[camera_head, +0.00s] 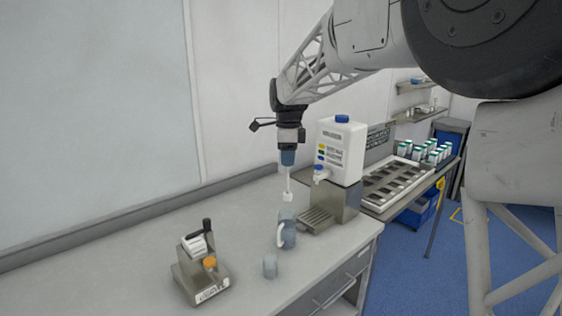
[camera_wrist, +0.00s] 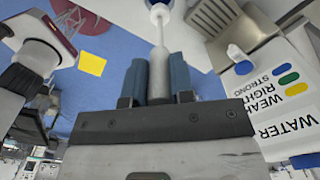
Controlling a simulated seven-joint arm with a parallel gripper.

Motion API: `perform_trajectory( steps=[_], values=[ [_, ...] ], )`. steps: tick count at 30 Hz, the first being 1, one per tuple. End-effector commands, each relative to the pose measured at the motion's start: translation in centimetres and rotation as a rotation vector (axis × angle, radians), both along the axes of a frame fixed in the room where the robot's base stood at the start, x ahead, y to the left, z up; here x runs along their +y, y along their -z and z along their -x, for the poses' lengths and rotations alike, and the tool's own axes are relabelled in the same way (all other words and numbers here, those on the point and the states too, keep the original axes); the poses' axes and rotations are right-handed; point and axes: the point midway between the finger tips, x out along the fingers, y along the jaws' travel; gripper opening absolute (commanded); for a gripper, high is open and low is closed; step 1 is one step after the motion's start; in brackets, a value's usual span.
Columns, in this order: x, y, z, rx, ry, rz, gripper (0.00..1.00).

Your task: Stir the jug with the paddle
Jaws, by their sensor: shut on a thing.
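My gripper (camera_head: 288,158) is shut on the paddle, which hangs upright below it. The paddle's thin white shaft and small white head (camera_head: 288,197) show in the head view. The head is just above the rim of the jug, with a small gap. The jug (camera_head: 288,236) is translucent blue-grey with a pale handle on its left and stands on the counter. In the wrist view, the paddle's grey handle (camera_wrist: 159,76) sits between the two blue fingers (camera_wrist: 159,85). Its shaft runs to the top edge, where the head is partly cut off. The jug's inside cannot be made out.
A white water container (camera_head: 342,150) with a tap stands on a metal stand right of the jug, close to my gripper. A lever device (camera_head: 200,268) stands at front left. The counter's left is clear.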

Motion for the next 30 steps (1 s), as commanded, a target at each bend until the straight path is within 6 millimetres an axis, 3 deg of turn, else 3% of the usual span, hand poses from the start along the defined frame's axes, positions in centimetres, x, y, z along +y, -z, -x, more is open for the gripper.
perform_trajectory(
  steps=[14,30],
  values=[
    [0.1,0.3,0.0,0.001,0.0,0.0,0.0],
    [0.1,2.8,0.0,0.002,0.0,0.001,0.0]
  ],
)
